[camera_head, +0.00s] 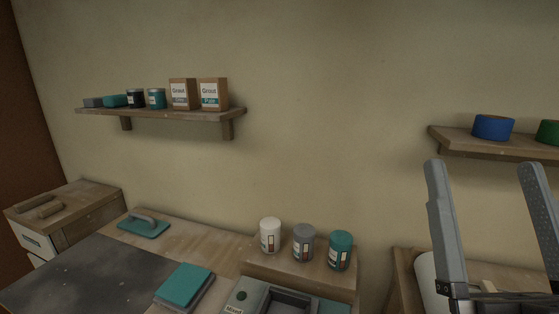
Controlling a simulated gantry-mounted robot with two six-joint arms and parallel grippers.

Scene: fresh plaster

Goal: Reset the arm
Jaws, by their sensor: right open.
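My right gripper (488,187) is at the lower right of the head view. Its two grey fingers point up and stand wide apart, with nothing between them. It is in front of the wall, below the right wall shelf (485,143). The rest of the right arm is mostly cut off by the bottom edge. My left gripper does not show.
A workbench (210,238) holds a teal trowel (144,224), stacked teal pads (185,284) and a device with a tray (285,301). White (270,236), grey (303,242) and teal (340,250) cans stand on a raised ledge. The left shelf (160,114) carries boxes and jars.

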